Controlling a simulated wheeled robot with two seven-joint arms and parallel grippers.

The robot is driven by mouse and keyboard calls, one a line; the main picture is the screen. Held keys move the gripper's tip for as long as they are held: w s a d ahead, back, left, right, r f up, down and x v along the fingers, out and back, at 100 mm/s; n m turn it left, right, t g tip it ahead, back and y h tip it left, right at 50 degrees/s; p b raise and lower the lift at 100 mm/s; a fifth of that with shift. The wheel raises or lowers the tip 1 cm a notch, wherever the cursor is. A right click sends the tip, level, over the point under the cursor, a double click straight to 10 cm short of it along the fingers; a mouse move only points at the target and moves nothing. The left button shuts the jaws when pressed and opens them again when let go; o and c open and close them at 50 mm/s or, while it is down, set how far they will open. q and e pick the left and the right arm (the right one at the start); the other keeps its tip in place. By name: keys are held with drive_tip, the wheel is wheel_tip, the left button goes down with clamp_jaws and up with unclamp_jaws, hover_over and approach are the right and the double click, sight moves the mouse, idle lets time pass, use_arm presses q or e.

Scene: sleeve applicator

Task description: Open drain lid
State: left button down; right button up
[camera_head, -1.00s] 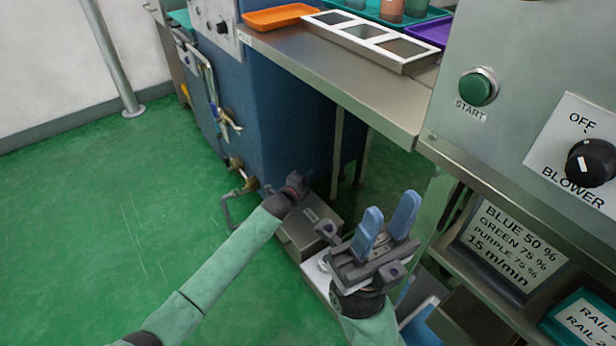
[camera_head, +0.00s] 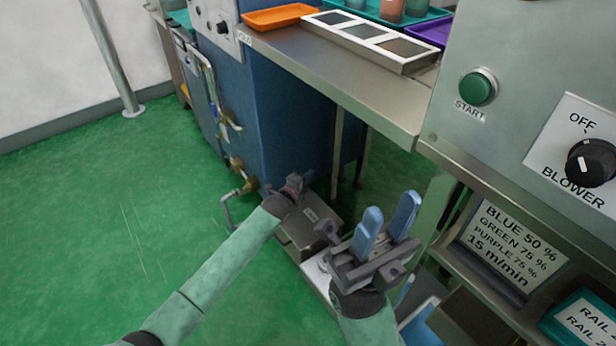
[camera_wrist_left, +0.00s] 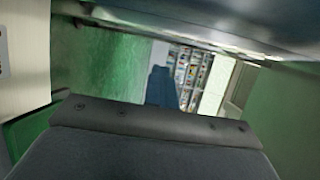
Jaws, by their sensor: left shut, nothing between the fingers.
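A low grey metal box (camera_head: 318,226) with a small label on its top stands on the floor beside the blue cabinet. It looks like the drain box, and I cannot tell whether its lid is raised. My left gripper (camera_head: 293,186) is at the box's far left edge, close to the cabinet. Its fingers are hidden in the head view. In the left wrist view its blue fingers (camera_wrist_left: 161,86) appear together, with nothing visible between them. My right gripper (camera_head: 389,222) is open and empty, its two blue fingers pointing up, in front of the box and to the right.
The blue cabinet (camera_head: 285,130) has pipes and valves (camera_head: 237,165) along its left side. A steel counter (camera_head: 370,95) overhangs the area near the box. The control panel and shelf sign (camera_head: 513,247) crowd the right. The green floor (camera_head: 120,220) at left is clear.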

use_arm(q)
drive_tip(key=c, duration=1.8)
unclamp_jaws()
drive_tip(key=shift+o, duration=0.2)
drive_tip(key=p+v, duration=0.2)
drive_tip(key=v, duration=0.5)
drive_tip(key=shift+s+a, duration=0.25)
drive_tip(key=shift+s, duration=0.1)
drive_tip(key=shift+c, duration=0.2)
